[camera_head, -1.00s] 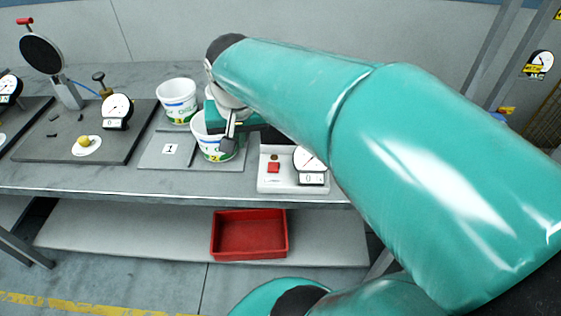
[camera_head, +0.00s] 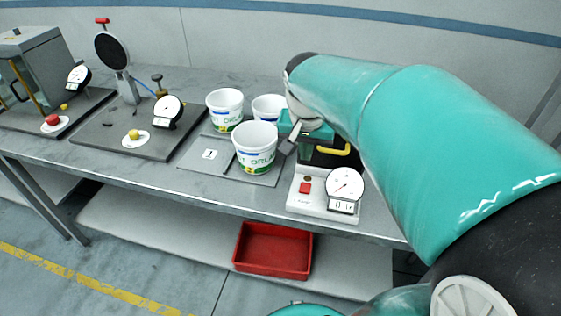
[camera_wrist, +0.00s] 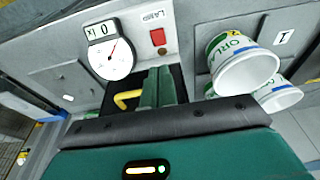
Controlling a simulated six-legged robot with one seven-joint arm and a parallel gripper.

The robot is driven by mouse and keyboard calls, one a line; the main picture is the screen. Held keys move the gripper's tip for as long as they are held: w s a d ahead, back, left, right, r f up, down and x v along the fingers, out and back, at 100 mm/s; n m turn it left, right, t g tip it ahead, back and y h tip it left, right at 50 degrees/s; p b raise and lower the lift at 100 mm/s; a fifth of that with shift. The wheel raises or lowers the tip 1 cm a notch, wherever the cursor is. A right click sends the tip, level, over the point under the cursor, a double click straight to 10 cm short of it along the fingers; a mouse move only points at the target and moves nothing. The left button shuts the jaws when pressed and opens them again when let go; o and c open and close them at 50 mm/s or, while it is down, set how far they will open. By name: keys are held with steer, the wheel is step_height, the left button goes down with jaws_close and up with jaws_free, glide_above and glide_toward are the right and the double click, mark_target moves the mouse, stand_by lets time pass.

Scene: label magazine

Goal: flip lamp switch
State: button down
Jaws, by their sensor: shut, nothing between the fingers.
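The lamp switch is a small red rocker (camera_head: 305,187) on the front of a pale box (camera_head: 318,210) at the right part of the bench. In the wrist view the red switch (camera_wrist: 157,36) sits beside the word LAMP, above the fingers. My gripper (camera_wrist: 158,72) is shut with its two green fingers together and nothing between them. The fingertips point toward the switch and appear apart from it. In the head view my gripper (camera_head: 307,150) is behind the switch, over the black rear part of the box, partly hidden by my arm.
A round dial (camera_head: 345,185) stands right of the switch. A yellow handle (camera_wrist: 127,98) lies close beside the fingers. White tubs, including the front one (camera_head: 255,147), stand left of the box. A red bin (camera_head: 272,250) is on the lower shelf.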

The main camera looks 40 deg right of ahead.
mark_target(305, 190)
steer(key=x, duration=0.8)
steer(key=s+x, duration=0.1)
steer(key=x, duration=0.3)
steer(key=shift+a+f, duration=0.35)
steer(key=shift+f, duration=0.1)
